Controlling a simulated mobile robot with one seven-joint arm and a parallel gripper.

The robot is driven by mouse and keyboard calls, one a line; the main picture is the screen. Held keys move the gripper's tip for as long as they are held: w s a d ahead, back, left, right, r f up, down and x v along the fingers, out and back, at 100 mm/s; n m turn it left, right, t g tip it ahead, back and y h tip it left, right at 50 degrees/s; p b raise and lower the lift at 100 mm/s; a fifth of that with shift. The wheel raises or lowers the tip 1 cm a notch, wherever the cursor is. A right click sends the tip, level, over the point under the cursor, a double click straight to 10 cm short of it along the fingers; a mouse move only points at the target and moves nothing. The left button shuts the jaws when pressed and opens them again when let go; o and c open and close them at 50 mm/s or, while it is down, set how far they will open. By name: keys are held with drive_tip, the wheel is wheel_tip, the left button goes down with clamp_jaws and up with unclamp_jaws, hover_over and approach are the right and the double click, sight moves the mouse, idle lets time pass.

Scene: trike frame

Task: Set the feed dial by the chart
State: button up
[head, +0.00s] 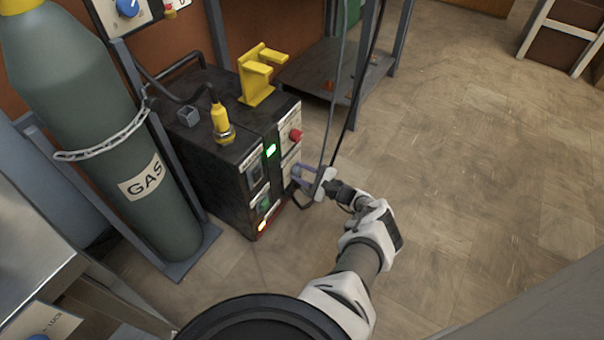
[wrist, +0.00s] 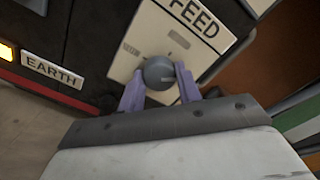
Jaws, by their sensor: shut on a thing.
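The feed dial (wrist: 158,73) is a round dark grey knob on a cream panel (wrist: 192,48) lettered FEED, in the wrist view. A pale mark shows on its face; I cannot read its setting. My gripper (wrist: 160,88) has purple fingers on both sides of the dial and is shut on it. In the head view my gripper (head: 308,180) is at the front of the black welding machine (head: 222,150), low on its right side, and hides the dial there. I cannot make out a settings chart in either view.
A red knob (head: 296,135), a green light (head: 271,150) and an orange light (head: 262,226) are on the machine's front. An EARTH label (wrist: 53,70) sits left of the dial. Cables hang near my gripper. A chained gas cylinder (head: 110,130) stands left. The floor at right is clear.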

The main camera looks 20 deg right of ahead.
drive_tip(key=m+b, duration=0.1)
drive_tip(key=m, duration=0.6)
drive_tip(key=shift+s, duration=0.1)
idle(0.5)
drive_tip(key=o, duration=1)
drive_tip(key=p+v, duration=0.1)
drive_tip(key=v, duration=1.2)
drive_tip(key=shift+s+d, duration=0.2)
drive_tip(key=shift+s, duration=0.1)
